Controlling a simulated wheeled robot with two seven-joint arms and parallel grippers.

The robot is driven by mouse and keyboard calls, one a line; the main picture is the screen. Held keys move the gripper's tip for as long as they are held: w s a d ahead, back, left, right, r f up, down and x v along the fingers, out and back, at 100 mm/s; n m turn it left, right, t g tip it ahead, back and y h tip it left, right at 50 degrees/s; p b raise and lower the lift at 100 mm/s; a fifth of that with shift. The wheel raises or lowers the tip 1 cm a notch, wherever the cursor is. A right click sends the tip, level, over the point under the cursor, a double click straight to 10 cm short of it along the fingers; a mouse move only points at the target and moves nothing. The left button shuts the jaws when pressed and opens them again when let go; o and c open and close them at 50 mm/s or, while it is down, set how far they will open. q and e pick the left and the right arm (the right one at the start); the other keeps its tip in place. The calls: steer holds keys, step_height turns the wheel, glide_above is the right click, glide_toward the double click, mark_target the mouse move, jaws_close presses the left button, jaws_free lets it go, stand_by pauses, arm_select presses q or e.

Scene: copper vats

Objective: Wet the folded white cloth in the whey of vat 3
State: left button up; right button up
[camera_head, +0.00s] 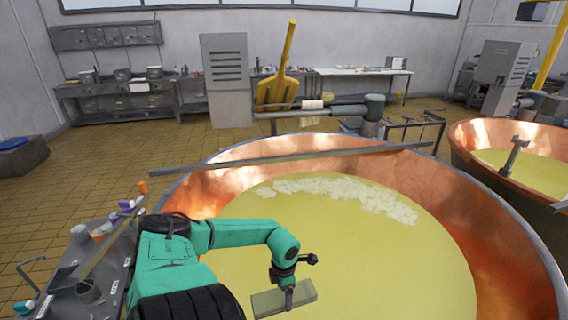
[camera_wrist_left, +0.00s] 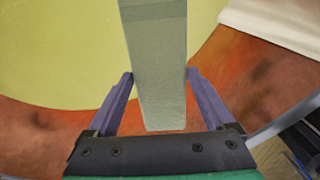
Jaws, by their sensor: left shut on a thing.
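I cannot tell whether the cloth touches the whey. In the left wrist view the cloth (camera_wrist_left: 154,60) lies between the two purple fingers of the left gripper (camera_wrist_left: 158,92), and its far end is cut off by the frame. No number shows on the vat. My right gripper is out of view.
A long grey bar (camera_head: 290,160) lies across the vat's far rim. White curd (camera_head: 345,192) floats at the far side. A grey side table (camera_head: 62,300) with cups and bottles stands left. A second vat (camera_head: 480,135) stands right. A white surface (camera_wrist_left: 275,22) shows beside copper.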

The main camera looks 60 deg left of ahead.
arm_select(q)
step_height(320, 180, up, 2)
steer(key=shift+r+p, duration=0.2)
steer(key=shift+p, duration=0.35)
steer(key=shift+r, duration=0.95)
steer(key=shift+s+a+r, duration=0.15)
steer(key=shift+r, duration=0.15)
steer(key=shift+w+r, duration=0.2)
steer(key=shift+r, duration=0.9)
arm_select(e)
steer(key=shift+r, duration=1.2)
